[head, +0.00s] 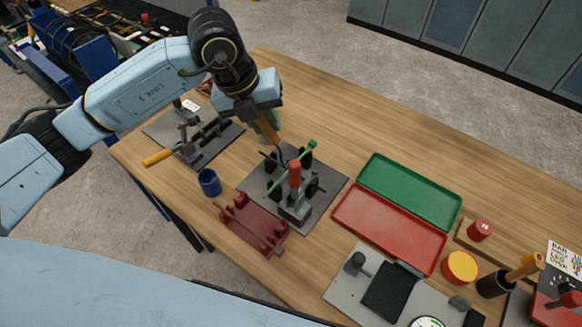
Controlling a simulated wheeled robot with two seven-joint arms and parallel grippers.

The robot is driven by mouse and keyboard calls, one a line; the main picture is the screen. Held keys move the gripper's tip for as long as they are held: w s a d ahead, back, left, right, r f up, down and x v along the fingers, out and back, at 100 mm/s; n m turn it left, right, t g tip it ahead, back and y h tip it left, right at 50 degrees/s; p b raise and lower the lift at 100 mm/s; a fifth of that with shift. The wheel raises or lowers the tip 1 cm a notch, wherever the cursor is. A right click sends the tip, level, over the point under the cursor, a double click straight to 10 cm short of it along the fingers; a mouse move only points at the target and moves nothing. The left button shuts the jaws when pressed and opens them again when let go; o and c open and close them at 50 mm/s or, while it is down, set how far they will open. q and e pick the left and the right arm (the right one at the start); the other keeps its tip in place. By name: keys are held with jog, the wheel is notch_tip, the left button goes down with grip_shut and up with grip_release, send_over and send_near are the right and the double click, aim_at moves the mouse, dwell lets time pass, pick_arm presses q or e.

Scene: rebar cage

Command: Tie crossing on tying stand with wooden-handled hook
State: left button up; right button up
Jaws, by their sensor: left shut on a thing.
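My left gripper (258,112) is shut on the wooden-handled hook (267,129), whose handle slants down from the jaws. The hook's dark shank points down to the tying stand (325,194), a grey plate with black supports and a red-handled clamp. A green bar (306,154) lies on the stand, and the hook's end is close to the crossing there. I cannot tell whether the hook touches it; the tie wire is too small to make out. My right gripper is not in view.
A dark red rack (254,224) and a blue cup (209,182) stand left of the stand. Green (411,190) and red (388,229) trays lie to its right. Another fixture (193,132) with a yellow handle stands at the back left. A gauge plate (345,289) lies in front.

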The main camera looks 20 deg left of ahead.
pick_arm(q)
jog(key=shift+r+p, duration=2.3)
jog(key=shift+r, duration=1.3)
jog(key=shift+s+f, duration=0.1)
